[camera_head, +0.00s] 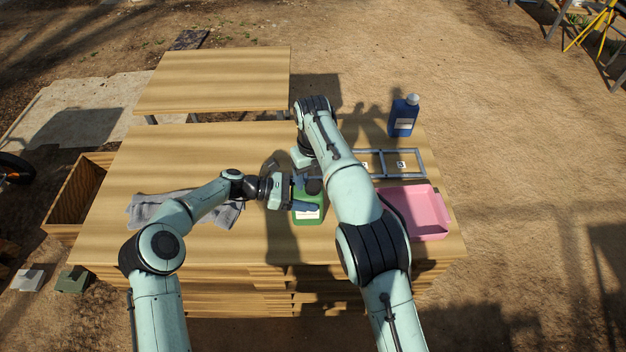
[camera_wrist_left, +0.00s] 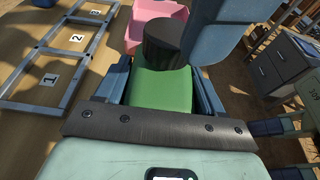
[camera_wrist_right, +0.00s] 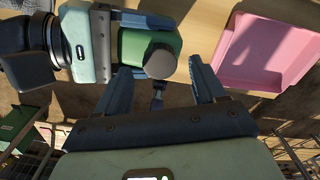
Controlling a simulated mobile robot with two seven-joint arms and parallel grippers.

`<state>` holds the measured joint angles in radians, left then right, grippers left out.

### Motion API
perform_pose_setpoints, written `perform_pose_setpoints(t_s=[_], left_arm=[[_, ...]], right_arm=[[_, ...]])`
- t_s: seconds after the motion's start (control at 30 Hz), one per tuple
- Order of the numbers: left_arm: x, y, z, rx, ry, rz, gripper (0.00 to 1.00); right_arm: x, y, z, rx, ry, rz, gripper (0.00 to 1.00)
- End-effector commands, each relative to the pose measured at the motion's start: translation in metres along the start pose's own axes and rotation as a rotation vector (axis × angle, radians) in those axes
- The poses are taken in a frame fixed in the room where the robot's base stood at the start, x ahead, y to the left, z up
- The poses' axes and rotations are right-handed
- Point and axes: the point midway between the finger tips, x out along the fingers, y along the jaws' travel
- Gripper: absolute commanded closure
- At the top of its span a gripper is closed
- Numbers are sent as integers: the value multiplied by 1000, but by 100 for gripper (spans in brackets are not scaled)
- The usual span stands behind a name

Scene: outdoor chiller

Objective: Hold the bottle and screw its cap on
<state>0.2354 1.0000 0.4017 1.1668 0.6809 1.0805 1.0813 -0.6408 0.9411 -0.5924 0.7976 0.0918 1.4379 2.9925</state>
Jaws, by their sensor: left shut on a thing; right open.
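The green bottle (camera_head: 309,216) stands upright at the middle of the table near its front, with a white label. My left gripper (camera_head: 306,196) is shut on it from the left; its blue fingers flank the bottle in the left wrist view (camera_wrist_left: 160,88). A black cap (camera_wrist_right: 162,61) sits at the bottle's top; it also shows in the left wrist view (camera_wrist_left: 166,42). I cannot tell how tightly it sits. My right gripper (camera_wrist_right: 167,82) is open above the bottle, its fingers apart near the cap, which neither is seen gripping. My right arm partly hides this area in the head view.
A pink tray (camera_head: 440,196) lies to the right. Behind it is a grey frame (camera_head: 423,163) with numbered cells. A blue bottle (camera_head: 403,117) stands at the back right. A grey cloth (camera_head: 146,212) lies to the left. The table's back left is clear.

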Motion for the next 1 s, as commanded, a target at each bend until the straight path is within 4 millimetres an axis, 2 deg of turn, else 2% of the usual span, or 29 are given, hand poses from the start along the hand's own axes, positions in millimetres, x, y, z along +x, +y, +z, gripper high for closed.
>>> perform_pose_setpoints(t_s=[0.1, 0.2, 0.43, 0.5, 0.63, 0.77, 1.0], left_arm=[[0, 0, -2, -1, 3, 1, 100], [0, 0, -2, -1, 3, 0, 100], [0, 0, -2, -1, 3, 0, 100], [0, 0, -2, -1, 3, 0, 100], [0, 0, -2, -1, 3, 0, 100], [0, 0, -2, -1, 3, 0, 100], [0, 0, -2, -1, 3, 0, 100]], right_arm=[[-15, 0, 1, 0, -2, -1, 30], [-21, 0, 0, 0, -1, 0, 30], [-22, 0, 0, 0, 1, 0, 30], [-22, 0, 0, -1, 1, 0, 35], [-22, 0, 0, -52, 1, 0, 35], [-24, 0, 0, -221, 0, 0, 35], [-28, 0, 0, -746, -1, 0, 35]])
